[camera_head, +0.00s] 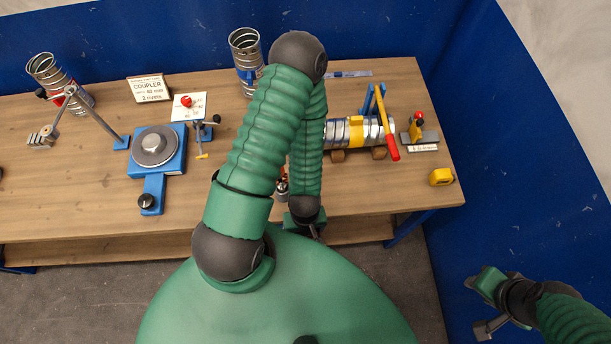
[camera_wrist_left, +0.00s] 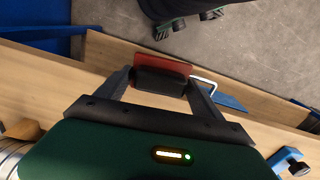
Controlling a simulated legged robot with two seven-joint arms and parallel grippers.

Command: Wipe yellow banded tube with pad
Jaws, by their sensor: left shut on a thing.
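The yellow banded tube (camera_head: 342,132) is a silver ribbed duct with a yellow band. It lies on wooden blocks at the right of the bench, and my left arm hides its left end. My left gripper (camera_head: 314,228) is low at the bench's front edge, in front of the tube and apart from it. In the left wrist view, its fingers (camera_wrist_left: 160,88) are shut on a pad (camera_wrist_left: 165,67) with a red face and dark body. My right gripper (camera_head: 488,305) is right of the bench, away from the tube; its finger opening is unclear.
A clamp with a red-tipped yellow lever (camera_head: 388,125) crosses the tube's right part. A yellow tape measure (camera_head: 441,177) sits at the right edge. A blue fixture (camera_head: 158,150), a coupler sign (camera_head: 149,89) and upright coils (camera_head: 246,55) stand left. The front right of the wooden bench (camera_head: 375,195) is clear.

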